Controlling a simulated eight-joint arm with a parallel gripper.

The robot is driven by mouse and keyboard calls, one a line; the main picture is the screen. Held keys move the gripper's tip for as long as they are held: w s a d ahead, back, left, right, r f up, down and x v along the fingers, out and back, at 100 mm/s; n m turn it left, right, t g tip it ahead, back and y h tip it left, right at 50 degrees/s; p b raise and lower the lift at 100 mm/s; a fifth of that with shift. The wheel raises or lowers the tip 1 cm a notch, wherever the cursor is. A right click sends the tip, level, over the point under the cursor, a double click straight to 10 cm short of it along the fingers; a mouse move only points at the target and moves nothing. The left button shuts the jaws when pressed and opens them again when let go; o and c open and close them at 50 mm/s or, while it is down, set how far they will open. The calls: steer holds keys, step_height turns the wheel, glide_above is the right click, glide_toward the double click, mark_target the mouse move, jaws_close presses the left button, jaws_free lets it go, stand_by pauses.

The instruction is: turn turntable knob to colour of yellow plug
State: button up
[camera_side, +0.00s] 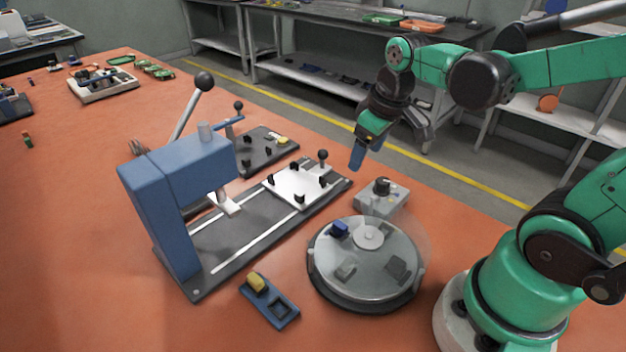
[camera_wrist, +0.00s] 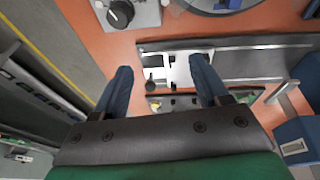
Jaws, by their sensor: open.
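A grey control box (camera_side: 380,200) with a black knob (camera_side: 382,186) stands just behind the round turntable (camera_side: 325,285). Small coloured marks sit beside the knob; its pointing direction is too small to tell. The knob also shows at the top left of the wrist view (camera_wrist: 120,13). The turntable has a clear cover; a blue block (camera_side: 340,229) and grey pieces show in it. A yellow plug (camera_side: 256,282) sits in one end of a blue holder (camera_side: 272,304) at the front. My gripper (camera_side: 358,156) is open and empty, above and behind the box; its fingers show apart in the wrist view (camera_wrist: 160,66).
A blue press (camera_side: 180,180) with a long lever stands left on a dark base, with a white fixture plate (camera_side: 300,186) at its right end. A dark plate (camera_side: 262,150) with a yellow piece lies behind. The orange table's front left is clear.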

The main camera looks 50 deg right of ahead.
mark_target(383, 180)
steer(key=d+g, duration=0.1)
steer(key=d+f+g, duration=0.1)
steer(key=d, duration=0.1)
steer(key=d+f, duration=0.1)
steer(key=shift+s+d+f+g+y, duration=0.25)
steer(key=shift+s+d+g+y, duration=0.05)
steer(key=shift+s+d+g, duration=0.1)
steer(key=shift+s+d+f, duration=0.1)
steer(key=shift+d+f, duration=0.2)
steer(key=shift+f, duration=2.7)
jaws_close()
